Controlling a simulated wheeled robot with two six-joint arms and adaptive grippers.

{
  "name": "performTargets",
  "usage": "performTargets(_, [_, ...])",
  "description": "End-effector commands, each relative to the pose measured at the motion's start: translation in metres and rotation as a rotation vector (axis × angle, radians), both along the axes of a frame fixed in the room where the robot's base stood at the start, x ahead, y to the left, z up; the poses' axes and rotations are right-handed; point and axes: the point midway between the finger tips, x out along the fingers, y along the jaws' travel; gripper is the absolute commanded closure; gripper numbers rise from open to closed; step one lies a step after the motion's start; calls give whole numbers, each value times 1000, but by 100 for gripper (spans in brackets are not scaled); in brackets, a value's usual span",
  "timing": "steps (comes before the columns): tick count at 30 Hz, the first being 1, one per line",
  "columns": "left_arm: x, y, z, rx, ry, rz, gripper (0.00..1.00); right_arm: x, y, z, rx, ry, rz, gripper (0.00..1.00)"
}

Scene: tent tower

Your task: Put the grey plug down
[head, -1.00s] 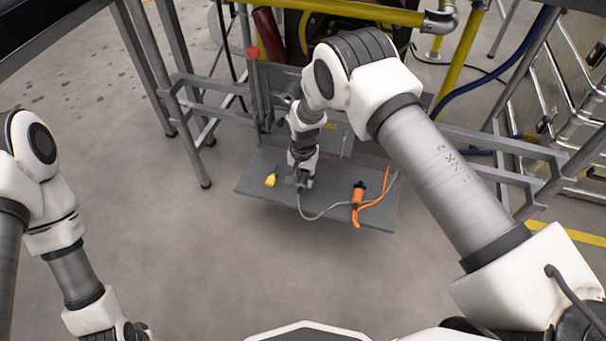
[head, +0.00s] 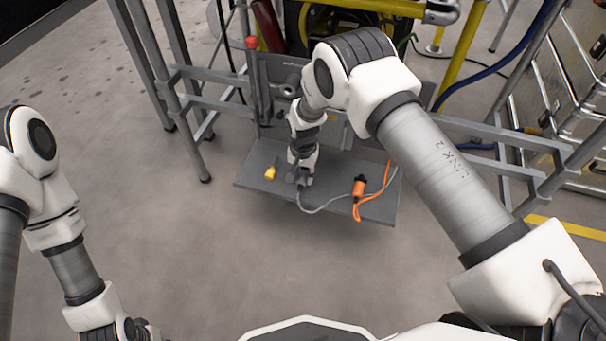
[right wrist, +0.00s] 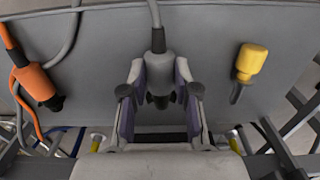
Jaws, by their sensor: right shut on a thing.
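The grey plug (right wrist: 158,70) is between the fingers of my right gripper (right wrist: 159,92) in the right wrist view, with its grey cable leading away from it. My right gripper is shut on the plug. In the head view my right gripper (head: 300,180) is low over the grey shelf (head: 340,202), and the plug is mostly hidden there. I cannot tell whether the plug touches the shelf. My left arm shows at the left edge of the head view, but its fingers cannot be made out.
An orange plug (head: 359,187) with an orange cable lies to the right on the shelf. A yellow-handled object (head: 270,173) lies to the left; it also shows in the right wrist view (right wrist: 250,62). A red-topped lever (head: 252,45) and grey frame rails stand behind the shelf.

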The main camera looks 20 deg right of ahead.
Motion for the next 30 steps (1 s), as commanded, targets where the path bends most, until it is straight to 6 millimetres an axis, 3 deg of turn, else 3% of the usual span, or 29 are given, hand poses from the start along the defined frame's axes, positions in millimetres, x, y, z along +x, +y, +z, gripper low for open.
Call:
performTargets(18, [0,0,-6,0,0,0,70,0,0,-8,0,0,0,100])
performTargets(19, [0,0,-5,0,0,0,70,0,0,-8,0,0,0,63])
performTargets(21, [0,0,-5,0,0,0,70,0,0,-7,0,0,0,41])
performTargets(30, [0,0,-5,0,0,0,70,0,0,-7,0,0,0,41])
